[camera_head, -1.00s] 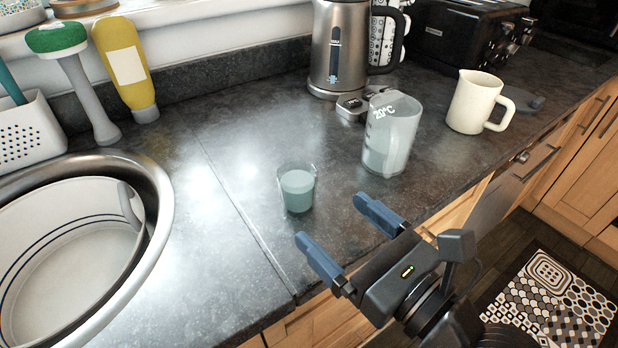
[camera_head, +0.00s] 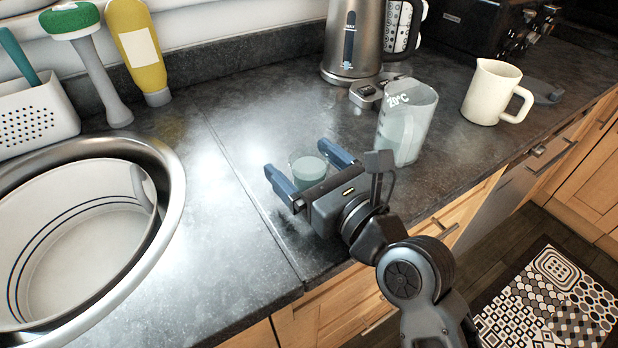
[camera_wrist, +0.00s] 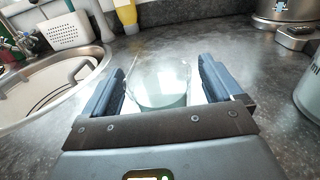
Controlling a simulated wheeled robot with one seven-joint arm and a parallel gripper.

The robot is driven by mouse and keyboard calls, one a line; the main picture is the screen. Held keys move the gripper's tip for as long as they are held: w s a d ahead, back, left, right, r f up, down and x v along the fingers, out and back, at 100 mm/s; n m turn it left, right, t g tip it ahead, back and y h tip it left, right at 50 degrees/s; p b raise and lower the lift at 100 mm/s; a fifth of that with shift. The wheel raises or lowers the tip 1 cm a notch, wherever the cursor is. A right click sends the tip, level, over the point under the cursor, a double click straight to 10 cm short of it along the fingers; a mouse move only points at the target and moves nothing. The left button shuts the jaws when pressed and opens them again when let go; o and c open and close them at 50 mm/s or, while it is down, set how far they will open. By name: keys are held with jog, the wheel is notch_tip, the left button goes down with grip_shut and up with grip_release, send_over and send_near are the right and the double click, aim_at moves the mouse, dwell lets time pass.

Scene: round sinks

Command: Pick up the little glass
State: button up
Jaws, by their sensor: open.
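The little glass (camera_head: 308,170) is small and clear, with a greenish liquid in it. It stands upright on the dark counter, right of the sink. My gripper (camera_head: 304,156) is open, with one blue finger on each side of the glass. My gripper's body hides the lower part of the glass in the head view. In the wrist view, the glass (camera_wrist: 158,84) shows between the two fingers. Gaps are visible on both sides there, and its near lower part is hidden behind the gripper body.
A larger measuring glass (camera_head: 406,122) stands close to the right of my gripper. A cream mug (camera_head: 489,92), a steel kettle (camera_head: 347,45) and a small grey device (camera_head: 372,92) are farther back. The round sink (camera_head: 165,190) is on the left. The counter between it and my gripper is clear.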

jog(key=shift+w+a, duration=0.3)
jog(key=shift+w, duration=0.1)
jog(key=shift+c, duration=0.3)
jog(key=c, duration=1.1)
jog(key=shift+c, duration=0.3)
jog(key=shift+r, duration=0.3)
